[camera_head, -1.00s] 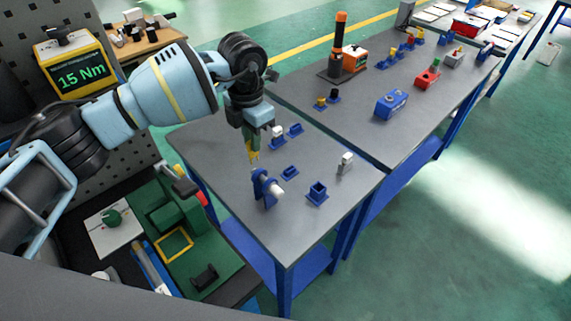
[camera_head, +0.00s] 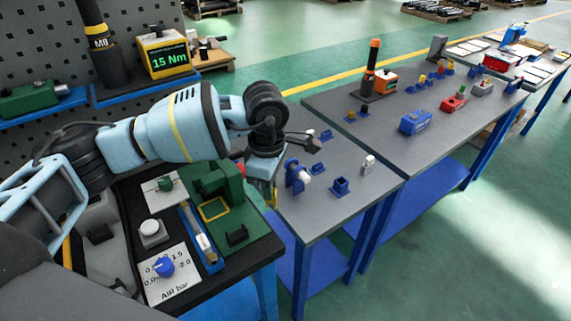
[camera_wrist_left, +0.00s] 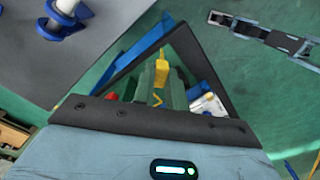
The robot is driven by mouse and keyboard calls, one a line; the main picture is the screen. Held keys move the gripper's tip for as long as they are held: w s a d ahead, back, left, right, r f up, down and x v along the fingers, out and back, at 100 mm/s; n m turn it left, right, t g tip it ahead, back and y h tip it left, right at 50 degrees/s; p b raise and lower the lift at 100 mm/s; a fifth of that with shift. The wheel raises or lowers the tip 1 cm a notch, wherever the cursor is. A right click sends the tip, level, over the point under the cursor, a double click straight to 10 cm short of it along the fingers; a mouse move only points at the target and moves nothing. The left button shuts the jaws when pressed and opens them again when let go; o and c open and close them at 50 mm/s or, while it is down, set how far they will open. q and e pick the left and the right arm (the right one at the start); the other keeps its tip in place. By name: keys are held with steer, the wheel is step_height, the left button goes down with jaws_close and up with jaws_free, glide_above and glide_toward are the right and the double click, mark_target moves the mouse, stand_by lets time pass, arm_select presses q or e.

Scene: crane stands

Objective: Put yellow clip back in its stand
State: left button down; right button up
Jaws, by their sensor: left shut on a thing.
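My left gripper (camera_head: 270,178) hangs by the left edge of the near grey table, next to the green fixture. It is shut on the yellow clip (camera_wrist_left: 161,75), which shows between the dark fingers in the left wrist view. In the head view only a small yellow bit of the clip (camera_head: 275,194) shows below the gripper. Several blue stands are on the grey table, including an empty square one (camera_head: 340,187) and an upright one with a white cylinder (camera_head: 296,176). Which stand belongs to the clip is unclear.
A green fixture (camera_head: 236,196) with a yellow frame (camera_head: 214,208) stands on the dark bench left of the gripper. A white piece (camera_head: 368,164) stands near the table's right edge. The far table holds a red box (camera_head: 453,104) and a blue box (camera_head: 415,122).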

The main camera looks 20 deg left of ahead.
arm_select(q)
steer(key=s+a+f+m, duration=0.1)
steer(key=s+a+m, duration=0.2)
steer(key=s+m, duration=0.7)
steer(key=m, duration=0.8)
steer(key=shift+s+a+f, duration=0.2)
steer(key=shift+a+f, duration=0.1)
steer(key=shift+a, duration=0.1)
steer(key=shift+d, duration=0.1)
